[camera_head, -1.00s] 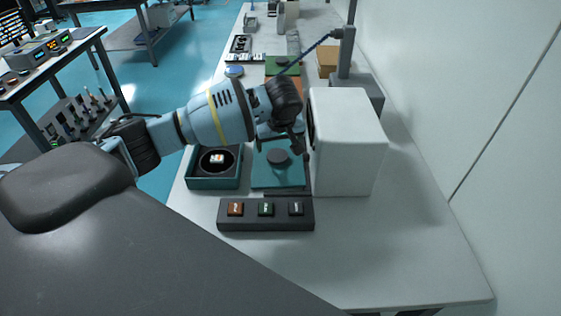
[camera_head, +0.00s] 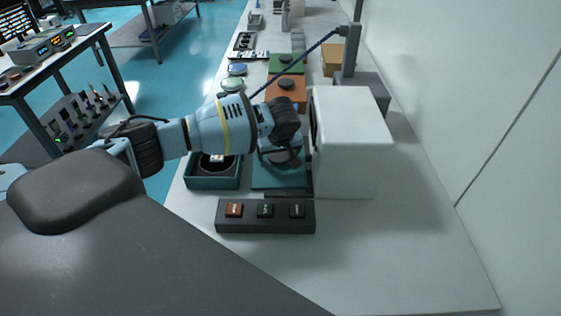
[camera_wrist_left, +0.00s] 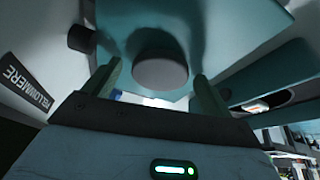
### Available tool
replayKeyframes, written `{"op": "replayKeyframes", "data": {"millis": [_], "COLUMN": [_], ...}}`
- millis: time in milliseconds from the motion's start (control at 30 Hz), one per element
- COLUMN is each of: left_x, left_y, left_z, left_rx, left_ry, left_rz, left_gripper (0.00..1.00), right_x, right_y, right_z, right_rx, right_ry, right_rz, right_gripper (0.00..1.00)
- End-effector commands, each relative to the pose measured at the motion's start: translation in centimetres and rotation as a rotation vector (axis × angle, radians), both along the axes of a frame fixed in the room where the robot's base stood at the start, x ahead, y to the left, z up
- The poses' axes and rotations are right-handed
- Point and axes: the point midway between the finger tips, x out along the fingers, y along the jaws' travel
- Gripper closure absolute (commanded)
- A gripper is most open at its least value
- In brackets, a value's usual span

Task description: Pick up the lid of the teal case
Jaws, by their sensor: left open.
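The teal case (camera_head: 213,184) stands open on the bench, with a small chip-like item in its dark round recess. Its flat teal lid (camera_head: 280,183) lies just to its right, beside a white box. My left gripper (camera_head: 282,158) is over the lid and hides most of its knob in the head view. In the left wrist view the lid (camera_wrist_left: 215,30) fills the upper middle, with its round dark knob (camera_wrist_left: 160,71) between my open fingers. I cannot tell whether the fingers touch the knob. My right gripper is not in view.
The white box (camera_head: 352,150) stands close to the right of the lid. A dark strip with three buttons (camera_head: 265,216) lies in front. Orange (camera_head: 287,93) and green (camera_head: 286,64) flat cases lie behind. The bench's front right is clear.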

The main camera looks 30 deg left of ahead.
Motion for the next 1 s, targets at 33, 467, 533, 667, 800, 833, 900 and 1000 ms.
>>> {"op": "replayKeyframes", "data": {"millis": [33, 467, 533, 667, 800, 833, 900, 1000], "left_x": [0.06, 0.06, 0.06, 0.07, 0.07, 0.07, 0.08, 0.1], "left_y": [0.0, 0.01, 0.01, 0.01, 0.02, 0.02, 0.02, 0.03], "left_z": [-0.01, 0.1, 0.1, 0.15, 0.14, 0.16, 0.28, 0.75], "left_rx": [0.0, 0.0, 0.001, 0.001, 0.0, 0.0, 0.001, 0.0], "left_ry": [-0.001, -0.003, -0.002, -0.003, -0.003, -0.003, -0.003, -0.004], "left_rz": [0.0, -0.001, 0.0, -0.001, -0.001, -0.001, -0.001, 0.0], "left_gripper": [0.16, 0.48, 0.58, 0.69, 0.69, 0.69, 0.69, 0.69], "right_x": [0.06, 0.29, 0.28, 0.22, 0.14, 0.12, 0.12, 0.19], "right_y": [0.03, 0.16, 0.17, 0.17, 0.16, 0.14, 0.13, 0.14], "right_z": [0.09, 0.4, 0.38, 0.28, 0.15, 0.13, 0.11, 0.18], "right_rx": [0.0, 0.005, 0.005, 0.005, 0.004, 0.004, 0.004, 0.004], "right_ry": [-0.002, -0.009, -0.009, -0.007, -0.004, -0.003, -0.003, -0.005], "right_rz": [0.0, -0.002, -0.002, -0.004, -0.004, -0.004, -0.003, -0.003], "right_gripper": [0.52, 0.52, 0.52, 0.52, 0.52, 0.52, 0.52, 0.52]}}
